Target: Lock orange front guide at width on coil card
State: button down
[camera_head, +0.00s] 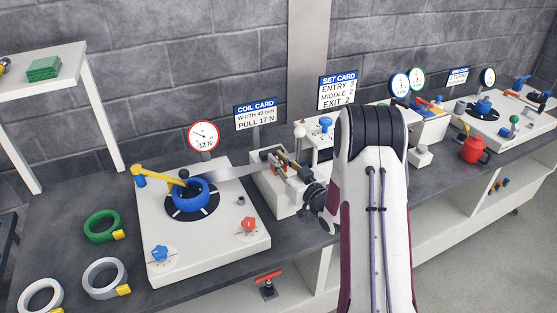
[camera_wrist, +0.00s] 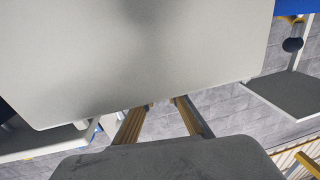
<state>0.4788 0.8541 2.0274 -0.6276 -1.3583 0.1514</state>
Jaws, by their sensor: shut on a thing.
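The coil card (camera_head: 256,114) on the wall reads width 40 mm and pull 17 N. Below it stands a white guide unit (camera_head: 280,200) at the end of the strip (camera_head: 230,171). A small orange part (camera_head: 280,160), which looks like the front guide, shows on its top, partly hidden by my gripper. My gripper (camera_head: 289,170) reaches in from the right and is shut on a small part there; its fingers cover it. The gripped part is not clear there.
A blue coil hub (camera_head: 190,194) with a yellow arm stands left, under a round gauge (camera_head: 203,136) that seems to read 12 N. Green and grey rings (camera_head: 101,226) lie on the bench. Right are the set card (camera_head: 338,91), more stations and a red can (camera_head: 474,149).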

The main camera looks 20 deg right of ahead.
jog(key=shift+a+m+h, duration=0.1)
jog(key=shift+m+h, duration=0.95)
jog(key=shift+h, duration=0.6)
jog(key=shift+m+h, duration=1.05)
jog(key=shift+h, duration=0.6)
jog(key=shift+m+g+h, duration=0.4)
jog(key=shift+m+h, duration=0.3)
jog(key=shift+h, duration=0.4)
jog(key=shift+m+h, duration=0.3)
jog(key=shift+h, duration=0.1)
jog(key=c, duration=2.2)
grip_release()
jog(key=shift+c, duration=0.2)
jog(key=shift+s, duration=0.1)
jog(key=v, duration=1.1)
jog(key=shift+s+a+r, duration=0.2)
jog(key=shift+s, duration=0.1)
